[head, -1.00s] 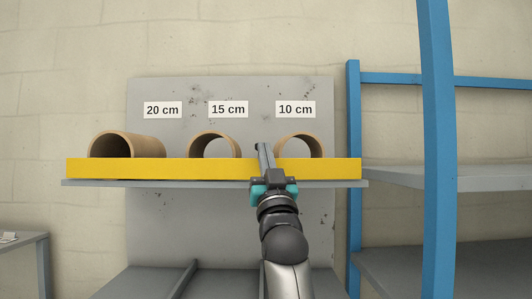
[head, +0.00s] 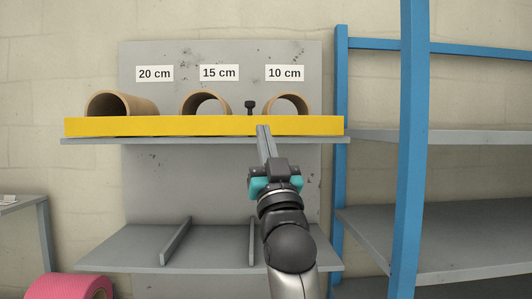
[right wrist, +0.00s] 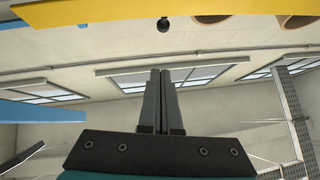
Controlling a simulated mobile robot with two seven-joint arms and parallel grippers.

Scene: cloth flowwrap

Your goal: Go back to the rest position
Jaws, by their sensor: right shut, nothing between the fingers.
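My right gripper (head: 263,131) is in front of the shelf unit, with its fingertips overlapping the yellow front edge (head: 200,126) of the upper shelf in the head view. Its fingers are together and empty. In the right wrist view the two dark fingers (right wrist: 161,75) point up the picture, side by side, with nothing between them. The yellow edge (right wrist: 120,12) crosses the top of that view, apart from the fingertips. My left gripper is not in view.
A small black knob (head: 250,106) stands between two tubes. A blue rack (head: 411,150) is right. A pink roll (head: 68,287) is low left.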

